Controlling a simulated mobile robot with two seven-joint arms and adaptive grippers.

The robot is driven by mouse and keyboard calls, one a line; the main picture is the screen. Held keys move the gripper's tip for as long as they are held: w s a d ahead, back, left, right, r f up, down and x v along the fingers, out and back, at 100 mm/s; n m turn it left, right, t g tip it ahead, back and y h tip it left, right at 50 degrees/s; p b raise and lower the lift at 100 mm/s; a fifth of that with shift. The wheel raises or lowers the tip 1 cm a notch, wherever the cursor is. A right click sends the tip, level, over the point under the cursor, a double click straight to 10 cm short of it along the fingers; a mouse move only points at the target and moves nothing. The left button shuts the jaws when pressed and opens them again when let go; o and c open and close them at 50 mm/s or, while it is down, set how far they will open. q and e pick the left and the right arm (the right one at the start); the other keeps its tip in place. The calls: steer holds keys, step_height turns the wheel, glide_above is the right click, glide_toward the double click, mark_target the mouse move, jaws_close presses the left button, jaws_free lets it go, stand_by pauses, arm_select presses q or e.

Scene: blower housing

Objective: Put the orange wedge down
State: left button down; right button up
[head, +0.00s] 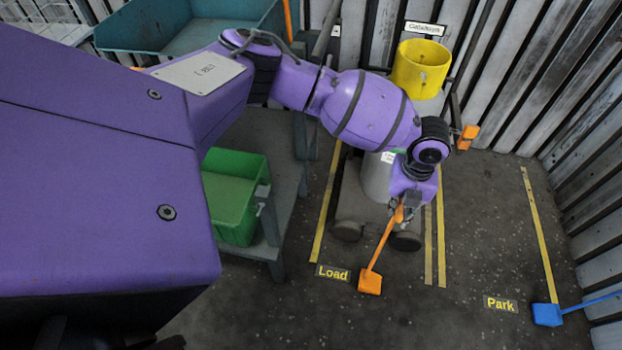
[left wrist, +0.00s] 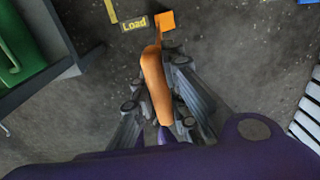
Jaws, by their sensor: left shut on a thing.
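The orange wedge (head: 370,282) is a small block on a long handle, low over the dark floor beside the "Load" label. I cannot tell whether the block touches the floor. My left gripper (head: 399,208) is shut on the upper part of the handle, which slants down and left to the block. In the left wrist view the handle (left wrist: 155,82) lies between the fingers of my left gripper (left wrist: 158,100), with the block beyond it near the "Load" label (left wrist: 134,25). My right gripper is in neither view.
A wheeled grey machine with a yellow cylinder (head: 420,68) on top stands behind my left gripper, close to it. A green bin (head: 232,195) sits on a grey bench at left. A blue wedge (head: 548,314) lies near the "Park" label (head: 500,304). Floor between the labels is clear.

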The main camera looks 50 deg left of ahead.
arm_select(q)
steer(key=shift+a+f, duration=0.1)
steer(key=shift+f, duration=0.3)
steer(key=shift+s+f, duration=0.1)
steer(key=shift+f, duration=0.05)
steer(key=c, duration=1.7)
jaws_free()
steer(key=shift+c, duration=0.2)
